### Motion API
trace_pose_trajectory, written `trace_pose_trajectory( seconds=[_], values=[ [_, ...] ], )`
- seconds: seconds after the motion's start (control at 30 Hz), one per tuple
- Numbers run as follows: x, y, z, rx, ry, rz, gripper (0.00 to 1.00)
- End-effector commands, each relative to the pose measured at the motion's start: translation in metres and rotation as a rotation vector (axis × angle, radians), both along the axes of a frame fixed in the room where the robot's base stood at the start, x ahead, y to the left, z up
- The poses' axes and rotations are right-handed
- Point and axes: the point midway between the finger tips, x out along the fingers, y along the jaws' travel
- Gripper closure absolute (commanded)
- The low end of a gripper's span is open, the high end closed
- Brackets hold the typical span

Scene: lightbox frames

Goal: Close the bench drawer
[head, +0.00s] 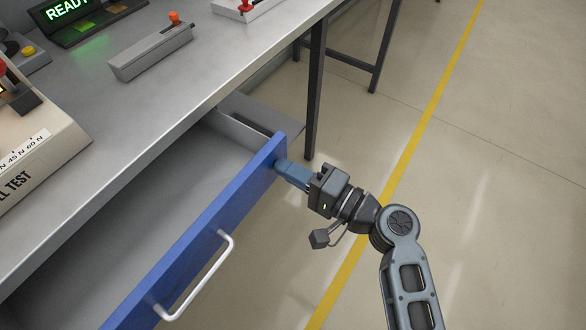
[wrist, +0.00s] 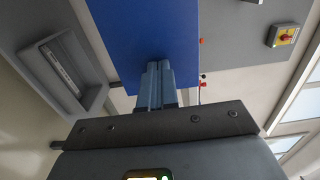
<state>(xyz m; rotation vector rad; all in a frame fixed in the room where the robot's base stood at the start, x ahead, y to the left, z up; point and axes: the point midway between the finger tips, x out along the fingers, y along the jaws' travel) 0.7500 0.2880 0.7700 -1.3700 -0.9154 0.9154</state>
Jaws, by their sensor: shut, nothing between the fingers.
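The bench drawer (head: 190,243) stands pulled out from under the grey bench top, with a blue front panel and a pale handle (head: 200,282) on its outer face. Its inside looks empty where it shows. My gripper (head: 279,166) is shut and empty, with its fingertips at the blue front near its far right end, well away from the handle. In the wrist view the closed fingers (wrist: 156,68) point at the blue panel (wrist: 150,35) and seem to meet it; contact is hard to confirm.
The bench top (head: 150,100) carries a grey box with an orange knob (head: 152,48), a READY display (head: 75,15) and a beige tester (head: 35,140). A dark bench leg (head: 315,90) stands just beyond the drawer. The floor to the right, with a yellow line (head: 405,160), is clear.

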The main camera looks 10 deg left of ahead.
Motion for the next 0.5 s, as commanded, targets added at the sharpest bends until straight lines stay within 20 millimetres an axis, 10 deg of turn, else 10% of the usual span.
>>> trace_pose_trajectory(
  seconds=[0.27, 0.5],
  values=[
    [0.005, 0.013, -0.001, 0.001, -0.002, 0.003, 1.0],
    [0.025, 0.063, -0.004, 0.001, -0.004, 0.005, 1.0]
  ],
)
